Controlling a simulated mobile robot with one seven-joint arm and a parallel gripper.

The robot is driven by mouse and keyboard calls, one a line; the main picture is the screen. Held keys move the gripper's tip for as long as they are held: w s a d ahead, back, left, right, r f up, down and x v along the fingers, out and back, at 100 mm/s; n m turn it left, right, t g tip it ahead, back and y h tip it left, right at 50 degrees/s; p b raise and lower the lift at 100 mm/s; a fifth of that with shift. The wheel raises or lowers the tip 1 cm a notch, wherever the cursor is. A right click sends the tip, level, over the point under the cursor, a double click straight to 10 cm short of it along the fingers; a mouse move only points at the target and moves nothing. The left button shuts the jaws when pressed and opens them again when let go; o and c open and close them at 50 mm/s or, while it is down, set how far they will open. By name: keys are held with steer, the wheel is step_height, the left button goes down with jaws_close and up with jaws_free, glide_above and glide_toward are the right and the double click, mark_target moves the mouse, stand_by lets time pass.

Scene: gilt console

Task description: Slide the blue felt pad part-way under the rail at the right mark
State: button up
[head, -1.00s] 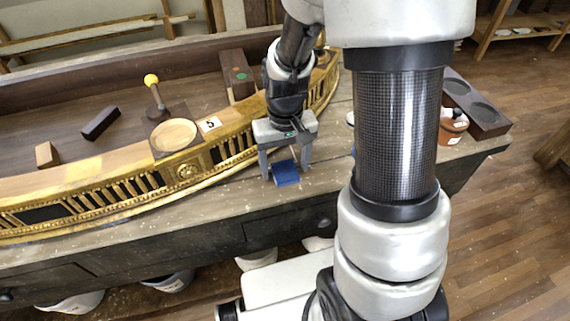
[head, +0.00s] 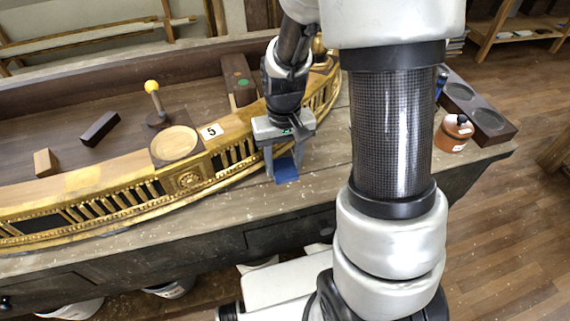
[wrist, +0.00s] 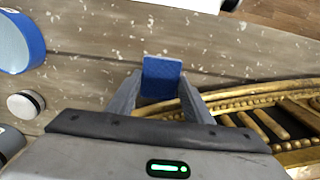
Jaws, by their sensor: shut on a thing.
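The blue felt pad (head: 287,170) is between the fingers of my gripper (head: 284,165), which is shut on it. It is low at the worktop, in front of the gilt console's curved front, near its right end. In the wrist view the pad (wrist: 161,78) stands out beyond the fingertips (wrist: 160,92). The gold rail (wrist: 238,100) runs close by on the right in that view. In the head view the gilt rail (head: 110,203) curves along the console front. The pad looks outside the rail; exact contact is unclear. I cannot make out the right mark.
A terracotta jar (head: 453,134) is at right. Front worktop is clear.

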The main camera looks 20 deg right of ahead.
mark_target(283, 166)
steer(key=shift+w+r, duration=0.15)
steer(key=shift+w, duration=0.65)
steer(key=o, duration=1.1)
steer(key=shift+r, duration=0.1)
steer(key=shift+w+r, duration=0.1)
steer(key=shift+r, duration=0.2)
step_height(283, 166, up, 16)
steer(key=s+p, duration=0.1)
steer(key=p, duration=0.1)
steer(key=shift+r, duration=0.15)
steer(key=shift+s, duration=0.1)
